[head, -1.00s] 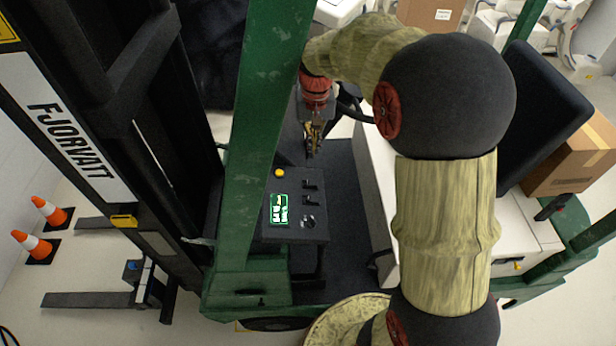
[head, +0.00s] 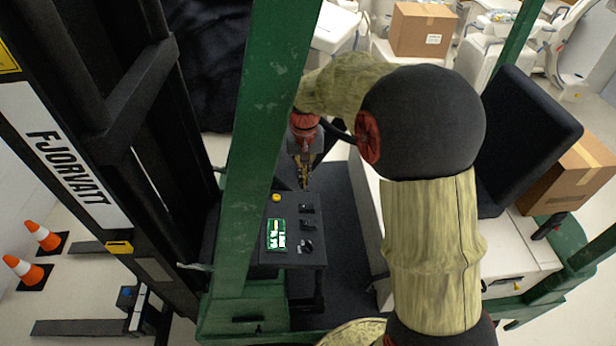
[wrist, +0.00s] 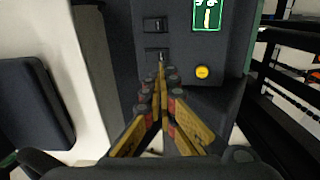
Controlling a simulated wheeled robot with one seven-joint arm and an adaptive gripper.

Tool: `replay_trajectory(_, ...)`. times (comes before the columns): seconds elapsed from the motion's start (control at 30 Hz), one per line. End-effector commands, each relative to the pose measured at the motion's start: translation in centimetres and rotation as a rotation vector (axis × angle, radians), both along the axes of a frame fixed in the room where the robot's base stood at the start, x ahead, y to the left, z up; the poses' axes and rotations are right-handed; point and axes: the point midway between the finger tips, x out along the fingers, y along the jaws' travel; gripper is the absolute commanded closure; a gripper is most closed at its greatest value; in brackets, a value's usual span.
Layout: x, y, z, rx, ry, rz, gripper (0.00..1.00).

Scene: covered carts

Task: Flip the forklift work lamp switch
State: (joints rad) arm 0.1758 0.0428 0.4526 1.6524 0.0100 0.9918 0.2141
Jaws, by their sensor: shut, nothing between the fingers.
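The forklift's dark control panel (head: 290,258) carries two small black rocker switches, one (head: 306,208) nearer my gripper and one (head: 308,225) beyond it. A round knob or key switch (head: 305,246) sits past them. I cannot read which switch is the work lamp's. My gripper (head: 304,186) is shut and empty, pointing down at the panel's near-gripper end. In the wrist view its fingertips (wrist: 162,68) meet right at the edge of the closer switch (wrist: 156,54), partly covering it; I cannot tell whether they touch. The other switch (wrist: 155,25) is clear.
A yellow button (wrist: 202,72) and a lit green display (head: 276,235) share the panel. A green post (head: 245,140) rises left of it. The black seat (head: 530,130) is at right. Orange cones (head: 42,236) stand far left.

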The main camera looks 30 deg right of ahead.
Motion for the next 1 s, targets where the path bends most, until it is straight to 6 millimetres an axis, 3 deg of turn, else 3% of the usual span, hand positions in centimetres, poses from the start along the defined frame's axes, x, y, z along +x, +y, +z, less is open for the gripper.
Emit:
replay_trajectory(0.47, 0.1, 0.1, 0.7, -0.001, -0.002, -0.001, 1.00)
replay_trajectory(1.0, 0.1, 0.0, 10.2, -0.001, -0.002, -0.001, 1.00)
